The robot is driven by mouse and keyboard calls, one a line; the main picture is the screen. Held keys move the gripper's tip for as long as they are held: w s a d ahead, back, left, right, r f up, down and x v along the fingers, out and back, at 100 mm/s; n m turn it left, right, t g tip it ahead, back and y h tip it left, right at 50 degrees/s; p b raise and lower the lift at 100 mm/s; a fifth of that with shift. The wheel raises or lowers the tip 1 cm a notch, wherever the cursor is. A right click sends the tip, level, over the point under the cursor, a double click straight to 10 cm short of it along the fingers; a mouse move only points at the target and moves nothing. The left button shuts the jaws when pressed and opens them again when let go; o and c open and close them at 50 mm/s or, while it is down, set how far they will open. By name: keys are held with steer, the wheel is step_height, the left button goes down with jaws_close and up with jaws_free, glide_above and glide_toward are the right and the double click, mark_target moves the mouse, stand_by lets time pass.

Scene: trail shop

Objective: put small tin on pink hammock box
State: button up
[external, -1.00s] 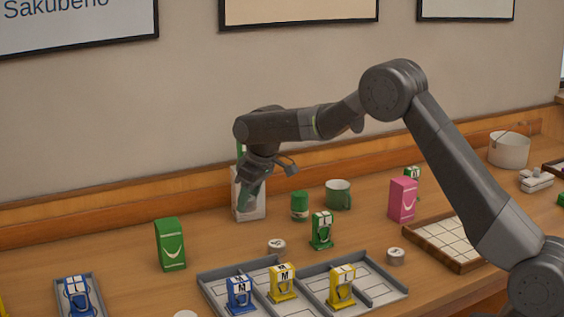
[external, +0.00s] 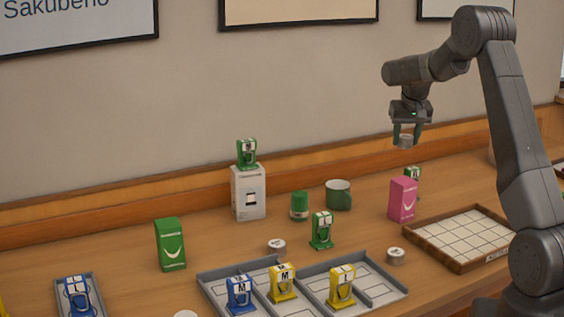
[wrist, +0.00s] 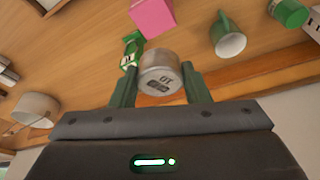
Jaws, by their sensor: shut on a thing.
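My gripper (external: 405,138) is shut on a small tin (external: 404,141), a short grey cylinder with dark print on its lid. The tin (wrist: 160,75) also shows between the green fingers in the wrist view. The pink hammock box (external: 402,199) stands upright on the counter, below the held tin and apart from it. The pink box (wrist: 153,16) is at the top of the wrist view, partly cut off. Its top looks bare in the external view.
A green-and-white carabiner pack (external: 412,173) stands just behind the pink box. A green mug (external: 338,195) is to its left, and a gridded wooden tray (external: 420,236) to its right. Two other small tins (external: 396,256) (external: 276,246) lie on the counter. A white box (external: 248,205) carries a green pack.

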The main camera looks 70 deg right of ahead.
mark_target(405, 180)
steer(key=shift+s+d+f, duration=0.1)
steer(key=shift+s+f, duration=0.2)
steer(key=shift+s, duration=0.1)
steer(key=shift+f+p, duration=0.8)
steer(key=shift+f, duration=3.95)
steer(key=o, duration=1)
steer(key=shift+r, duration=0.1)
steer(key=b+v, duration=0.1)
steer(key=v, duration=1.1)
steer(key=shift+b, duration=0.35)
